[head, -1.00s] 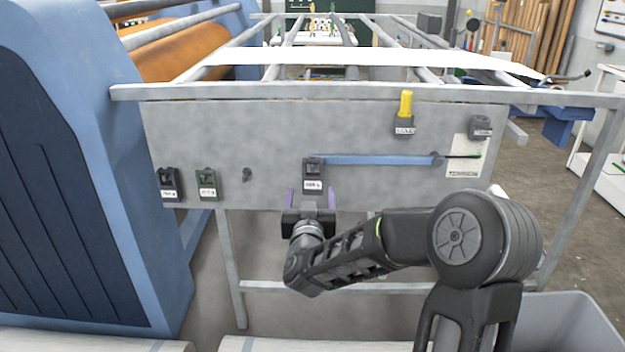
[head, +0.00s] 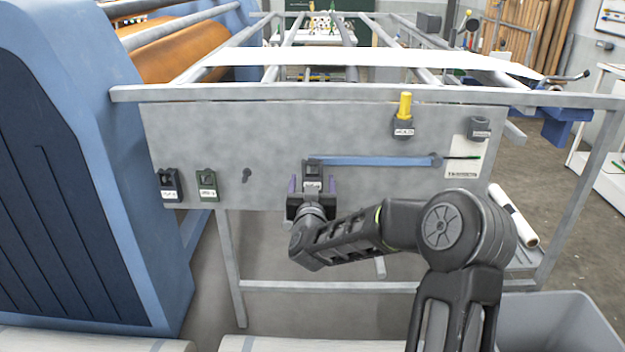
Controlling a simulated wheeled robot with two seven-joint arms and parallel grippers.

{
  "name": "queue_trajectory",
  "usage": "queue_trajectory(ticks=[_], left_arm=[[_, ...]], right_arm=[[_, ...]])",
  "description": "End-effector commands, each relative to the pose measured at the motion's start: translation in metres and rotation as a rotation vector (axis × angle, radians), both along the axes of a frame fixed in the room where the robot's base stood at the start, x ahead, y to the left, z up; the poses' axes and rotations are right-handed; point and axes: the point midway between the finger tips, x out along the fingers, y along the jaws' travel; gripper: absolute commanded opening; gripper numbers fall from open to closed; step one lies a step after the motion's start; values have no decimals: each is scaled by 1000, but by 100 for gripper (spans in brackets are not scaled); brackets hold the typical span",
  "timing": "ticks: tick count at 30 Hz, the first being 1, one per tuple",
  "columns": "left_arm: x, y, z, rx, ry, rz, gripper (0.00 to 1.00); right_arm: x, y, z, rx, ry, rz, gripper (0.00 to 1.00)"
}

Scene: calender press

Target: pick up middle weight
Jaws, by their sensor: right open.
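A dark grey weight (head: 312,171) with a white label sits at the left end of the blue lever (head: 375,160) on the grey panel. My right gripper (head: 312,185) is open, with one purple-tipped finger on each side of this weight. I cannot tell whether the fingers touch it. A black weight (head: 170,186) and a green weight (head: 207,185), both labelled, hang on the panel's left part. My left gripper is not in view.
The grey panel (head: 270,130) hangs below a metal rail (head: 250,92). A blue machine housing (head: 75,170) stands at the left. A grey bin (head: 555,315) is at the lower right, with a white roll (head: 514,215) beyond it.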

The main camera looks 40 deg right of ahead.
Motion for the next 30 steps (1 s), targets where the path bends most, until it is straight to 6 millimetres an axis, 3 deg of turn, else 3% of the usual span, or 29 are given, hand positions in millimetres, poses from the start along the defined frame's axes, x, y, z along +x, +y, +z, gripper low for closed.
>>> queue_trajectory(ticks=[15,30], left_arm=[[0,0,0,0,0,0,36],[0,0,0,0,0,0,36]], right_arm=[[0,0,0,0,0,0,75],[0,0,0,0,0,0,34]])
